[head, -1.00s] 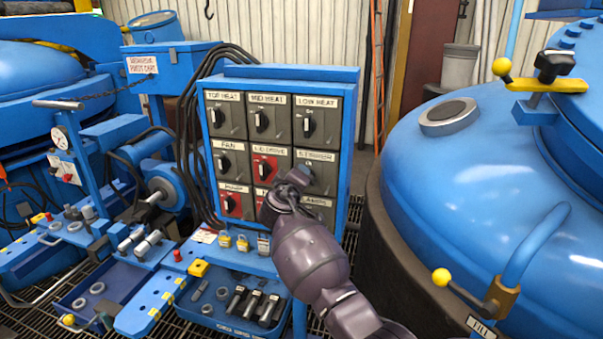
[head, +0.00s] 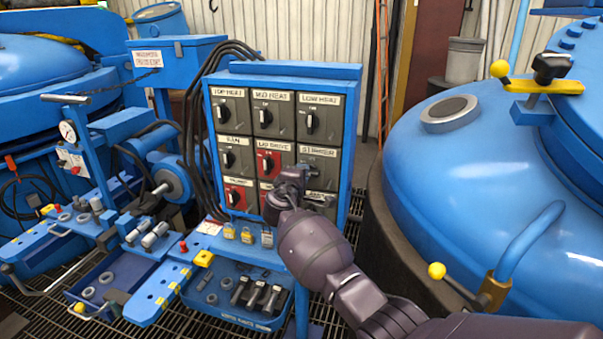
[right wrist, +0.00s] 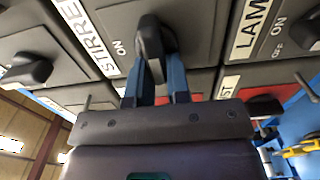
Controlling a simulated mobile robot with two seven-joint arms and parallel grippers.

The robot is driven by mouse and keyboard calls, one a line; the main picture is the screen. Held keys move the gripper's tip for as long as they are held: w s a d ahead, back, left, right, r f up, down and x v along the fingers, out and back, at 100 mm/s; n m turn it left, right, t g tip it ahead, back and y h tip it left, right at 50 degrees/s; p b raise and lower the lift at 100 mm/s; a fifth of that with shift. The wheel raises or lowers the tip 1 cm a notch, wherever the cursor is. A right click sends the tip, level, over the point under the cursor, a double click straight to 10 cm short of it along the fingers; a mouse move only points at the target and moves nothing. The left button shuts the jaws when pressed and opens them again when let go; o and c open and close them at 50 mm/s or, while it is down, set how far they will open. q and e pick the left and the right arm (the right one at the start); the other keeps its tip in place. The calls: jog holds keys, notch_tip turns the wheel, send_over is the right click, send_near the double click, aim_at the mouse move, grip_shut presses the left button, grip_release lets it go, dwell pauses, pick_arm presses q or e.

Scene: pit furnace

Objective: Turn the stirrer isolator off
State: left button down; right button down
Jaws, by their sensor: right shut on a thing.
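The stirrer isolator is a grey switch panel labelled STIRRER (head: 318,153) on the right of the middle row of the blue cabinet. In the right wrist view its dark rotary knob (right wrist: 151,38) stands just beyond my right gripper (right wrist: 158,82). The two blue fingers are closed onto the knob's lower part, with an ON mark beside it. In the head view my right gripper (head: 300,178) covers most of this knob, so its setting is hard to tell. My left gripper is not in view.
Neighbouring switches include the red LID DRIVE (head: 270,163) and grey LOW HEAT (head: 309,120). The LAMP switch (right wrist: 292,32) is close by in the right wrist view. A large blue furnace lid (head: 450,200) fills the right side.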

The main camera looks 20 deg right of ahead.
dwell(0.3)
jog(key=c, duration=1.1)
grip_release()
jog(key=p+v, duration=0.1)
jog(key=v, duration=0.9)
jog(key=shift+s+a, duration=0.25)
jog(key=shift+s, duration=0.1)
